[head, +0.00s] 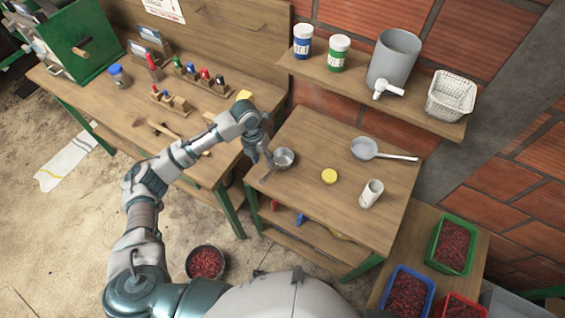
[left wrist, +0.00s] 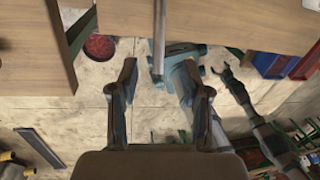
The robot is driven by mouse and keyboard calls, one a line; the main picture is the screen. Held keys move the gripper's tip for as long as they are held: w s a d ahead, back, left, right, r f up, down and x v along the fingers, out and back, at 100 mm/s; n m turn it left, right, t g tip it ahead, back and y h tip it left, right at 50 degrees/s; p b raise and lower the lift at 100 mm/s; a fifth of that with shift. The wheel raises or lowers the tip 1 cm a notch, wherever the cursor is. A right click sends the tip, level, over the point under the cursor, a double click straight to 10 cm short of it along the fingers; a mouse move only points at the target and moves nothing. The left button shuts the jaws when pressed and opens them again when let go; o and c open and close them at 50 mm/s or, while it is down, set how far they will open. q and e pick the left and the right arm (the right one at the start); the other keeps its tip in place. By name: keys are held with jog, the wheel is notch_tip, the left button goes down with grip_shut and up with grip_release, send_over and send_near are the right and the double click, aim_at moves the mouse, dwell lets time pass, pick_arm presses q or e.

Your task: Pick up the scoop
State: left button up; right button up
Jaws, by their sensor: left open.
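A small round metal scoop (head: 284,157) sits at the left edge of the middle wooden table. In the left wrist view its thin grey handle (left wrist: 159,32) sticks out past the table edge, pointing between my fingers. My left gripper (head: 263,158) is right beside the scoop's bowl in the head view. In the left wrist view my left gripper (left wrist: 158,72) is open, with a finger on each side of the handle and gaps between. My right gripper (left wrist: 223,72) shows small in the left wrist view, its fingers apart and empty.
A long-handled metal strainer (head: 364,148), a yellow lid (head: 329,176) and a white cup (head: 371,194) share the table (head: 300,220). A bowl of red cherries (head: 206,262) is on the floor. Crates of cherries (head: 452,246) stand at the lower right.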

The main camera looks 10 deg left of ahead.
pick_arm(q)
send_over(268, 174)
jog(key=a, duration=0.1)
notch_tip(268, 174, down, 4)
jog(key=f, duration=0.4)
jog(key=d+f, duration=0.1)
jog(key=f, duration=0.1)
jog(key=shift+s+p, duration=0.1)
jog(key=shift+p, duration=0.25)
jog(key=shift+d+f, duration=0.1)
jog(key=shift+f, duration=0.15)
jog(key=shift+c, duration=0.3)
jog(key=c, duration=0.8)
jog(key=shift+a, duration=0.25)
grip_shut()
pick_arm(e)
jog(key=shift+w+a+r, duration=0.15)
jog(key=shift+w+r, duration=0.15)
jog(key=shift+w, duration=0.35)
jog(key=shift+w+a+r, duration=0.1)
jog(key=shift+w+r, duration=0.15)
jog(key=shift+w, duration=0.35)
